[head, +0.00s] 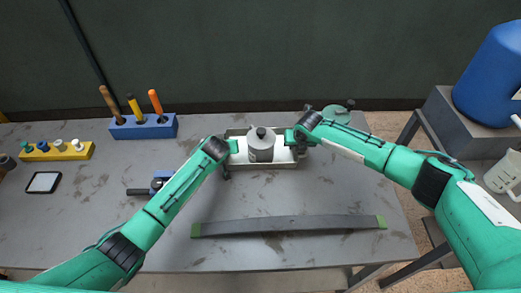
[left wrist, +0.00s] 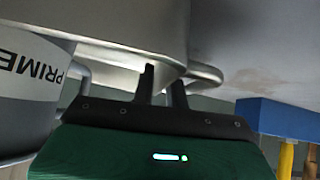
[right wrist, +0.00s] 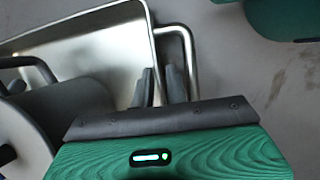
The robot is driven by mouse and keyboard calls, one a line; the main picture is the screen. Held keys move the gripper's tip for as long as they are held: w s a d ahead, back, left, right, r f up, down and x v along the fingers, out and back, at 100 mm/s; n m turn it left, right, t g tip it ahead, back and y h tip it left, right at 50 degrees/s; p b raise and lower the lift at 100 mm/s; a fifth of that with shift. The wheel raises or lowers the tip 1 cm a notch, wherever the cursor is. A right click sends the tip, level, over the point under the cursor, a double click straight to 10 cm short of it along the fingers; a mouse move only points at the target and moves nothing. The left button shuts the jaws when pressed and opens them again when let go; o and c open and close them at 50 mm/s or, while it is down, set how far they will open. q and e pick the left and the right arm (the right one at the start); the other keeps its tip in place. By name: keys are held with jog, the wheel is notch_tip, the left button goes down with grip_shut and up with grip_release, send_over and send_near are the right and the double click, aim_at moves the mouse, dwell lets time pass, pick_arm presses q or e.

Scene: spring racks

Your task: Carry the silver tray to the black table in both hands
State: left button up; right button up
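The silver tray (head: 284,165) stands on the grey worktop (head: 330,190). A grey can with a dark knob (head: 261,146) sits in it; lettering reading "PRIME" shows on the can in the left wrist view (left wrist: 30,68). My left gripper (head: 230,147) is at the tray's left end, its fingers apart beside a bent handle (left wrist: 212,75). My right gripper (head: 293,138) is at the right end, its fingers apart beside the other handle (right wrist: 188,60). Neither gap clearly holds a handle. Which surface is the black table I cannot tell.
A blue tool block (head: 143,127) and a yellow block (head: 57,151) stand on the left. A long grey strip with green ends (head: 290,224) lies in front. A dark side stand (head: 450,116) bears a blue drum (head: 492,75) on the right.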

pick_arm(q)
grip_shut()
pick_arm(e)
grip_shut()
dwell(1.1)
pick_arm(q)
jog(key=shift+w+r, duration=0.1)
jog(key=shift+r, duration=0.1)
pick_arm(e)
jog(key=shift+w+r, duration=0.1)
